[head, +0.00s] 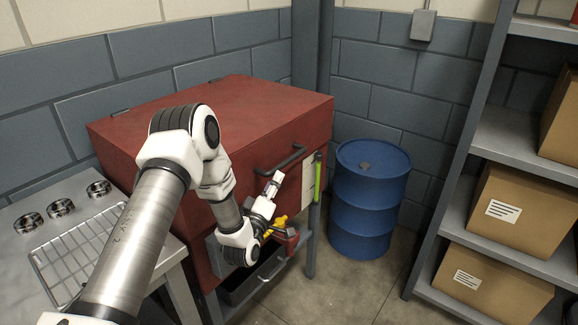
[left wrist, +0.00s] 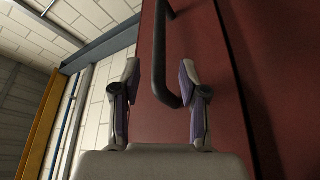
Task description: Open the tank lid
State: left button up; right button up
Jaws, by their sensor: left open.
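The red tank (head: 195,232) stands against the wall in the head view, with its broad red lid (head: 235,103) lying shut on top. A dark bar handle (head: 283,160) is on the front face. My left gripper (head: 273,183) is just below and in front of the handle, open and empty. In the left wrist view the handle (left wrist: 159,55) runs down between the two open fingers (left wrist: 158,78), and its bent end shows near the fingertips. I cannot tell whether a finger touches it. My left arm hides part of the tank's front. My right gripper is not in view.
A metal table (head: 22,270) with a wire rack (head: 75,262) and metal rings (head: 61,208) is at left. A blue drum (head: 368,205) stands right of the tank. A shelf (head: 520,143) with cardboard boxes (head: 520,210) is at right. A yellow part (head: 276,226) is below the gripper.

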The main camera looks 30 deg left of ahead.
aim_at(282, 163)
pick_arm(q)
jog(key=p+x, duration=0.1)
jog(key=x, duration=0.6)
jog(key=shift+w+a+r, duration=0.1)
jog(key=shift+w, duration=0.1)
grip_shut()
